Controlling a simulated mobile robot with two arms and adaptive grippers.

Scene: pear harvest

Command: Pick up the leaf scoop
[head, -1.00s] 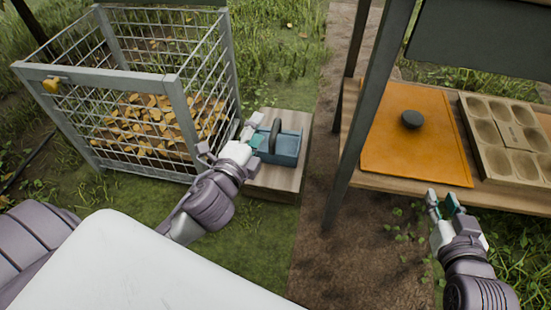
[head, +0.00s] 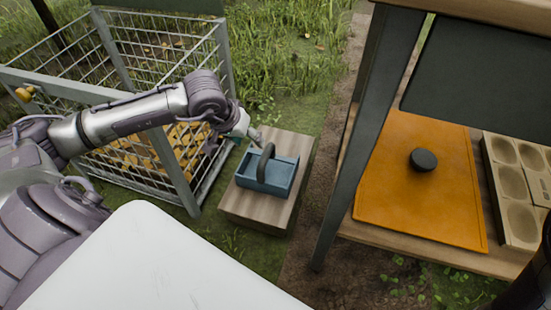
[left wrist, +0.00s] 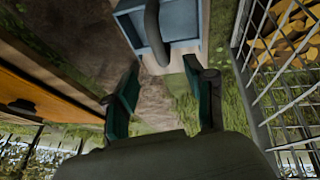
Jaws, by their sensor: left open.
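The leaf scoop (head: 264,186) is a blue open box with a dark arched handle. It rests upright on a wooden block (head: 250,211) in the head view. My left gripper (head: 247,138) is beside the far left end of the scoop, apart from it, and its fingers are small here. In the left wrist view the open left gripper (left wrist: 160,76) has two green-padded fingers spread with nothing between them. The scoop (left wrist: 181,22) and its handle lie ahead of the fingertips at the top. My right gripper is out of view.
A wire cage (head: 178,190) with yellow leaves stands left of the block, close under my left arm. A workbench with an orange board (head: 400,205) and a moulded tray (head: 520,230) is at right. Bare soil lies between block and bench.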

